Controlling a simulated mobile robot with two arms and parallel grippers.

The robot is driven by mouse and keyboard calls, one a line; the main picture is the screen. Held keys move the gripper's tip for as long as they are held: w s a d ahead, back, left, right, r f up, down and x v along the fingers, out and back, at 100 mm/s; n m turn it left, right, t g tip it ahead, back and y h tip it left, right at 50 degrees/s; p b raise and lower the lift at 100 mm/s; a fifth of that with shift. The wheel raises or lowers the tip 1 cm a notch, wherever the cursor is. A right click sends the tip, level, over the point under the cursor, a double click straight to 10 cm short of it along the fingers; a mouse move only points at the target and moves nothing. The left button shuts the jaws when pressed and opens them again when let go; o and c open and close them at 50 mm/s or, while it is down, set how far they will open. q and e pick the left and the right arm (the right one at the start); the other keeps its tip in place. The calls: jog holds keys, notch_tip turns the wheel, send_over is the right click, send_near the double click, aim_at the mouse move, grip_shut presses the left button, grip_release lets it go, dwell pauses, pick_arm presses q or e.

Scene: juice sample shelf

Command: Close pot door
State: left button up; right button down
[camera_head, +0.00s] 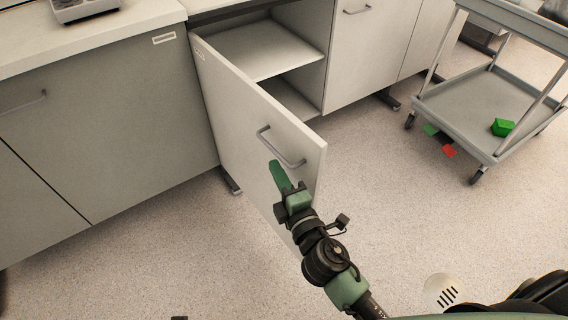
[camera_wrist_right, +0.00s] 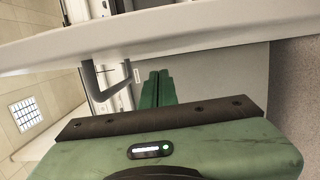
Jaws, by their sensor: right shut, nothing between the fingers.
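The cabinet door (camera_head: 262,120) stands swung out, wide open, and the cabinet's shelf (camera_head: 260,50) shows empty behind it. A grey bar handle (camera_head: 280,148) is on the door's outer face near its free edge. My right gripper (camera_head: 277,170) is shut and empty in front of that face, just below the handle. In the right wrist view the closed green fingers (camera_wrist_right: 157,88) point at the door panel (camera_wrist_right: 215,75), with the handle (camera_wrist_right: 98,78) beside them on the left. I cannot tell whether the fingertips touch the door. My left gripper is not in view.
A grey cart (camera_head: 470,105) stands at the right, with a green block (camera_head: 503,127) on its lower tray. A green piece (camera_head: 431,130) and a red piece (camera_head: 449,151) lie by its near edge. Closed cabinets flank the opening. The floor (camera_head: 150,260) in front is clear.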

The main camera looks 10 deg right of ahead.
jog(key=shift+w+d, duration=0.2)
jog(key=shift+d, duration=0.25)
jog(key=shift+w+d, duration=0.2)
jog(key=shift+d, duration=0.25)
jog(key=shift+d, duration=0.1)
